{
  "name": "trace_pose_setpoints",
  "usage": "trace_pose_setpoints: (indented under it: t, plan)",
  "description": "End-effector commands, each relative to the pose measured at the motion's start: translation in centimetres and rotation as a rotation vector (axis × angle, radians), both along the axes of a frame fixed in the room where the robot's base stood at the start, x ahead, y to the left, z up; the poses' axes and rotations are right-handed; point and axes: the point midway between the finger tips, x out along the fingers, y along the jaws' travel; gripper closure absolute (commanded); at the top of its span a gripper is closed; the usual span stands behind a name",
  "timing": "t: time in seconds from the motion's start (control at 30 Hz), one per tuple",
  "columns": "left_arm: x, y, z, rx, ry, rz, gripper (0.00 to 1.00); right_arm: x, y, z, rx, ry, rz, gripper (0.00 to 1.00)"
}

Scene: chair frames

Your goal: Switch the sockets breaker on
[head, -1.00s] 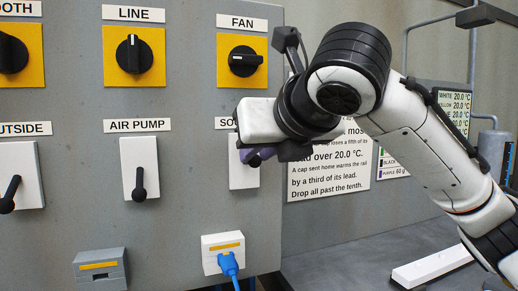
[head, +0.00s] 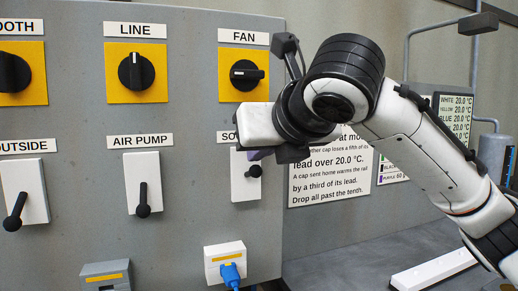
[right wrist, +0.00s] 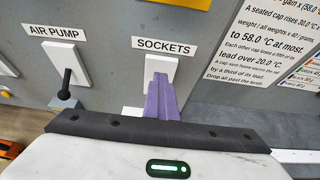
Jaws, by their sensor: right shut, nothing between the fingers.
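The sockets breaker is a white plate (head: 244,190) at the panel's right side, under a label partly hidden by my right gripper. Its black lever knob (head: 255,171) shows just below the gripper, higher on its plate than the knob of the air pump breaker. My right gripper (head: 257,155) is shut and empty, its purple fingers in front of the plate's upper part. In the right wrist view the shut fingers (right wrist: 163,100) overlap the sockets plate (right wrist: 160,68) below the "SOCKETS" label (right wrist: 164,46); the lever is hidden there. My left gripper is out of view.
The air pump breaker (head: 143,184) to the left has its lever down, as does the outside breaker (head: 24,193). Rotary switches, including the fan switch (head: 243,74), sit above. A socket with a blue plug (head: 229,272) is below. Paper notices (head: 330,180) hang to the right.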

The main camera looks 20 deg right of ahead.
Motion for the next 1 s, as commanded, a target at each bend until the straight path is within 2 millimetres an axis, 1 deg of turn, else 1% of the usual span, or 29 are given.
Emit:
trace_pose_setpoints:
  t: [0.27, 0.57, 0.83, 0.87, 0.9, 0.97, 1.0]
  plan:
    - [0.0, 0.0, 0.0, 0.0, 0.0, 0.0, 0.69, 0.0, 0.0, -0.2, -0.001, 0.003, -0.001, 1.0]
    - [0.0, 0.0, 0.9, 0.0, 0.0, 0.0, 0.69, 0.6, 0.0, 1.1, 0.0, 0.004, 0.0, 1.0]
    - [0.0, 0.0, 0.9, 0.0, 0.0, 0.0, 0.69, 0.7, 0.0, 1.1, -0.001, 0.004, 0.0, 1.0]
    - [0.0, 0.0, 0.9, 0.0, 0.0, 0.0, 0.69, 0.7, 0.0, 1.1, -0.001, 0.004, 0.0, 0.97]
    - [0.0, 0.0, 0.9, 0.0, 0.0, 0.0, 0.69, 0.7, 0.0, 1.1, -0.001, 0.004, 0.0, 0.9]
    - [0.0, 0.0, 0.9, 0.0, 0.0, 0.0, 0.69, 0.7, 0.0, 1.1, -0.001, 0.004, 0.0, 0.8]
    - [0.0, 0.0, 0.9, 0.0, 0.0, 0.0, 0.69, 0.7, 0.0, 1.1, -0.001, 0.004, 0.0, 0.8]
